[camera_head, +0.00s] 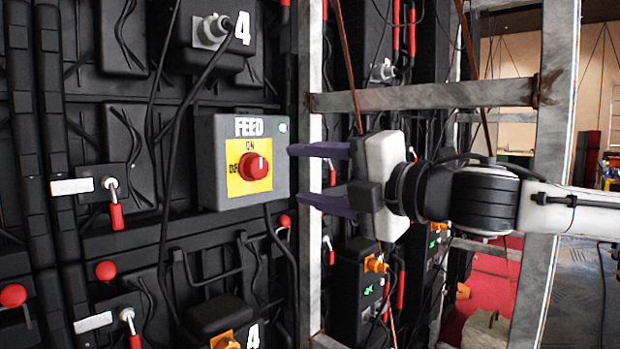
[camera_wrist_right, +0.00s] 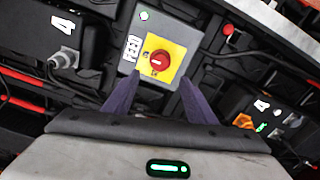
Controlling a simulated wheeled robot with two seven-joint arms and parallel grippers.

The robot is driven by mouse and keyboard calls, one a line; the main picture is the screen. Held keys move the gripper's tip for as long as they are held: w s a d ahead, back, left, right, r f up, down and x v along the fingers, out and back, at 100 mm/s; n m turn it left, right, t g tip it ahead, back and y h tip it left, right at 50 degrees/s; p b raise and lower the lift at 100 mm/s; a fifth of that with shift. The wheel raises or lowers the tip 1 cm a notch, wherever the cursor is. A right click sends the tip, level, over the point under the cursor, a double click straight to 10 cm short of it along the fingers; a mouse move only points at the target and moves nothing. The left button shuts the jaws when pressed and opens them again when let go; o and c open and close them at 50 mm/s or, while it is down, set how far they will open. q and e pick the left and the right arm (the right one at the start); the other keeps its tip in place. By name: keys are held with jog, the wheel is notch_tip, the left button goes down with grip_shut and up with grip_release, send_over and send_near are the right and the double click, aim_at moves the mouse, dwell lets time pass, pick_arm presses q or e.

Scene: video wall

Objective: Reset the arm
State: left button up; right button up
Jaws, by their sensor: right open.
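My right gripper (camera_head: 322,174) is in the middle of the head view, its arm coming in from the right. Its two dark fingers are spread apart with nothing between them. They point left toward the grey FEED box (camera_head: 212,135), just right of it. The box has a red rotary knob (camera_head: 254,167) on a yellow plate and a lit green light (camera_head: 283,127). In the right wrist view the fingers (camera_wrist_right: 152,98) show on either side below the knob (camera_wrist_right: 159,59), apart from it. My left gripper is not in view.
A black panel wall with cables and red-handled switches (camera_head: 116,205) fills the left. A grey metal frame post (camera_head: 311,250) and crossbar (camera_head: 425,97) stand close around my right gripper. Open floor with a red carpet (camera_head: 490,285) lies at the right.

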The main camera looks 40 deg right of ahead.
dwell(0.4)
